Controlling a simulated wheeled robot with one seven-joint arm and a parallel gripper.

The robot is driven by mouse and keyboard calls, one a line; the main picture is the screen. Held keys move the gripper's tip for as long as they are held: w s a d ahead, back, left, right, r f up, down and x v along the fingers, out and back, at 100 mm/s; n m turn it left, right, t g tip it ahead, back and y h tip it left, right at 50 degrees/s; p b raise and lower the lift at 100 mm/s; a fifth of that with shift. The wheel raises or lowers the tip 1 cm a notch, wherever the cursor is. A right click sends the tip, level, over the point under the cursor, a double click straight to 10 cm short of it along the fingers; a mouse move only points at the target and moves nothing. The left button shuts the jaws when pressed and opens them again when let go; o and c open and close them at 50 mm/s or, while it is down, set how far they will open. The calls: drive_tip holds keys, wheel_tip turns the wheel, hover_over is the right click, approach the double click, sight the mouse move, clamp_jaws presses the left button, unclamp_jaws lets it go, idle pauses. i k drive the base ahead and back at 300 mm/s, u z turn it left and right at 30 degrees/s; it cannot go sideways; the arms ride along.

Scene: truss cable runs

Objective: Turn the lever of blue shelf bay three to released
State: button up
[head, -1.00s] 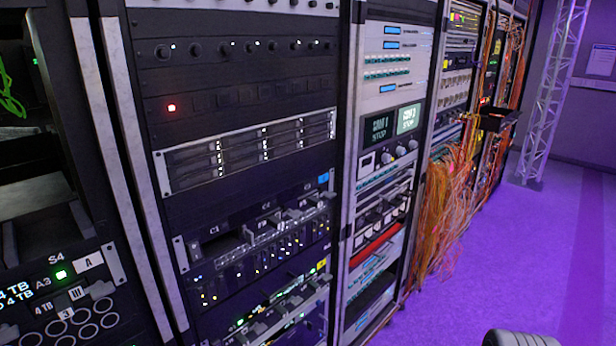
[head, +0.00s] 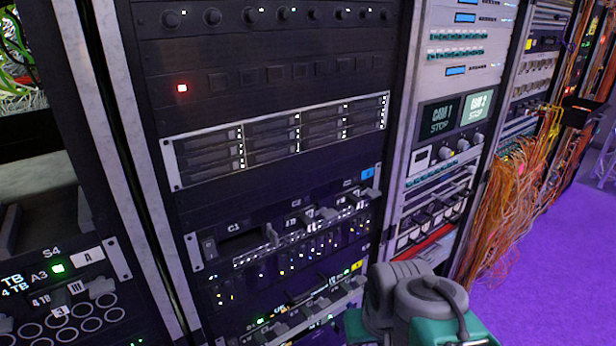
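The blue-tagged shelf is a dark unit low in the middle rack, with a small blue tag (head: 367,173) at its upper right end. Its bays carry small white labels; C1 (head: 233,227) reads clearly at the left, the others are too small to read surely. Small grey levers stick out along it: one beside the C1 slot (head: 272,235), one in the middle (head: 328,213), and the rightmost lever (head: 372,196) below the blue tag, which I take as bay three. Its exact setting is too small to tell. My gripper is not in view; only grey and teal arm parts show at the bottom.
A similar shelf with a yellow tag (head: 357,266) sits just below, partly hidden by my arm. A drive unit (head: 280,140) is above. The left rack holds a panel marked S4 (head: 60,285). Loose orange cables (head: 515,205) hang at the right, beside open purple floor (head: 545,275).

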sight(371, 194)
drive_tip(key=u, duration=2.85)
drive_tip(key=k, duration=1)
drive_tip(key=z, duration=1.35)
drive_tip(key=i, duration=0.5)
drive_tip(key=u, duration=0.05)
